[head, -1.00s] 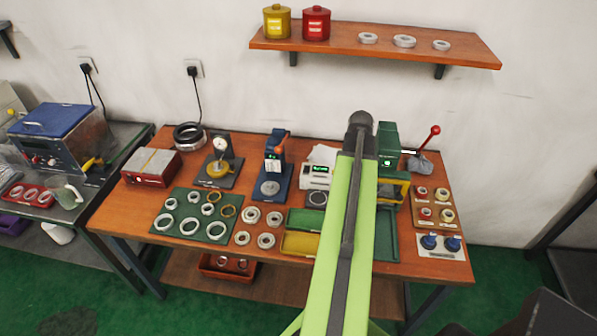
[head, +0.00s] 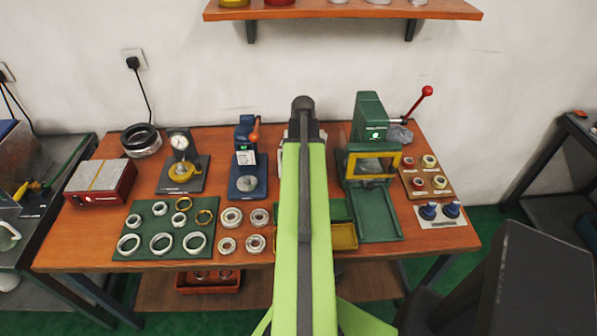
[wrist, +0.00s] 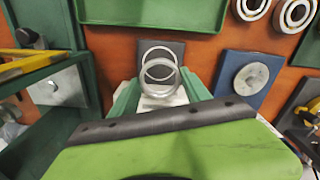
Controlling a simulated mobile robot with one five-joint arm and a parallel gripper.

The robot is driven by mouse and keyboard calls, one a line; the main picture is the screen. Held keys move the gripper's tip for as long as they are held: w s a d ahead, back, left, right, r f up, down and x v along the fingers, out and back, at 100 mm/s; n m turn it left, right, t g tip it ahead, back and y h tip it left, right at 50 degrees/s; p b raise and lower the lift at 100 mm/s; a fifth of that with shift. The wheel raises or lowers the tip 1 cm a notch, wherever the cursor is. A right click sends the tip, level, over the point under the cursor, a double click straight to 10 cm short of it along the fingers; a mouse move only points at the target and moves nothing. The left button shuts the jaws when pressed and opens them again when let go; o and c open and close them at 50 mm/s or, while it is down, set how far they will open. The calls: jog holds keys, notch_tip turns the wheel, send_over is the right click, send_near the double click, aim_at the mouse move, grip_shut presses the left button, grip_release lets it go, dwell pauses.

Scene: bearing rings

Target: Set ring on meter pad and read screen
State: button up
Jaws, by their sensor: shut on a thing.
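In the wrist view my gripper (wrist: 160,86) is shut on a pale metal ring (wrist: 161,79), held between its two green fingers. Just beyond it lies a dark square pad (wrist: 177,48) on the table. A thin pale circle (wrist: 157,47) shows on the pad and partly overlaps the held ring in the picture; I cannot tell whether it is a marking or another ring. The white meter body (wrist: 165,101) is partly seen behind the held ring. Its screen is not readable. In the head view my arm hides the gripper, ring, pad and nearly all of the meter.
A green machine with a lit display (head: 375,134) stands right of my arm, a blue stand (head: 248,170) left. A green mat (head: 140,240) holds several rings; several bearings (head: 231,216) lie beside it. A yellow tray (head: 344,238) and green tray (head: 375,215) are near the front.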

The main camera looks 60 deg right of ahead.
jog(key=shift+f+b, duration=1.95)
jog(key=shift+s+f+b, duration=0.1)
jog(key=shift+f+b, duration=1.2)
jog(key=shift+b, duration=0.05)
dwell(0.4)
jog(key=o, duration=1.4)
notch_tip(320, 180, up, 7)
jog(key=p, duration=0.7)
